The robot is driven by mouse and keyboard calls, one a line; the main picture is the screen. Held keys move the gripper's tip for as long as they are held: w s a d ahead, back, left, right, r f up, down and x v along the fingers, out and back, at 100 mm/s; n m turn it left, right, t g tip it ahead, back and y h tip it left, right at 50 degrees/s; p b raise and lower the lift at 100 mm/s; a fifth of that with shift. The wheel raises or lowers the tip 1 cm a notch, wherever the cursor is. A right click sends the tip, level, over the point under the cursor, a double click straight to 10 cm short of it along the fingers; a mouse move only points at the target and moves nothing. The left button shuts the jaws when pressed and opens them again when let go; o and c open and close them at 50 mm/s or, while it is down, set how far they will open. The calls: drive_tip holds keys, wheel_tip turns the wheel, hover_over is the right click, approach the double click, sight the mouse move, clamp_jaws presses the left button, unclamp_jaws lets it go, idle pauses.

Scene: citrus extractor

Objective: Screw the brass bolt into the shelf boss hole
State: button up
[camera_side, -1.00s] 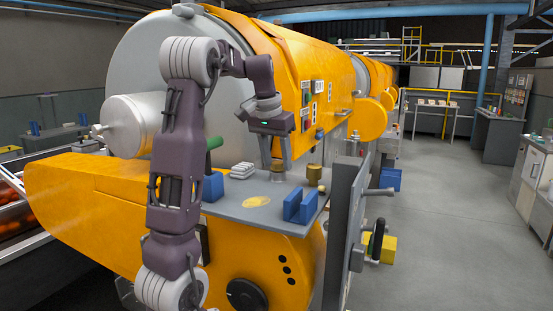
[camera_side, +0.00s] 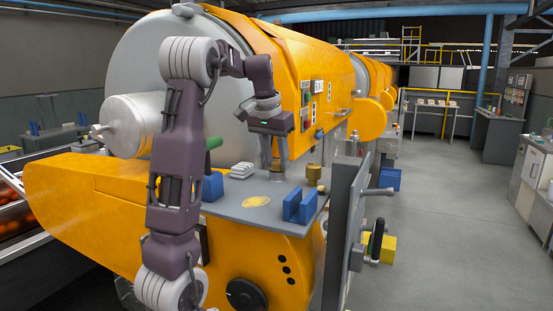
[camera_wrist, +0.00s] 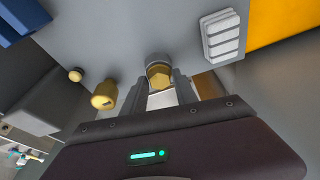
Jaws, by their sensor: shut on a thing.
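My gripper (camera_wrist: 159,82) points down at the grey shelf, and it also shows in the side view (camera_side: 276,168). Its two fingers are shut on the brass bolt (camera_wrist: 159,76), one on each side of the hexagonal head. The bolt stands over the round grey shelf boss (camera_wrist: 157,59), whose rim shows just behind the head; the boss also shows in the side view (camera_side: 277,178). The bolt's shank and the hole are hidden, so I cannot tell how deep the bolt sits.
A brass cylinder (camera_wrist: 103,95) and a small brass knob (camera_wrist: 75,75) stand beside the gripper on the shelf. A white ribbed block (camera_wrist: 221,37) lies on the other side. A blue slotted block (camera_side: 300,206) stands near the shelf's front edge, beside a yellow patch (camera_side: 257,201).

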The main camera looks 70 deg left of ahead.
drive_tip(key=shift+m, duration=0.8)
drive_tip(key=shift+a+m+h, duration=0.1)
drive_tip(key=shift+m+h, duration=0.5)
drive_tip(key=shift+m, duration=1.1)
drive_tip(key=shift+s, duration=0.1)
drive_tip(key=shift+a+f+m+h, duration=0.1)
drive_tip(key=shift+m+h, duration=0.6)
drive_tip(key=shift+m, duration=1.9)
drive_tip(key=o, duration=0.8)
drive_tip(key=shift+c, duration=0.2)
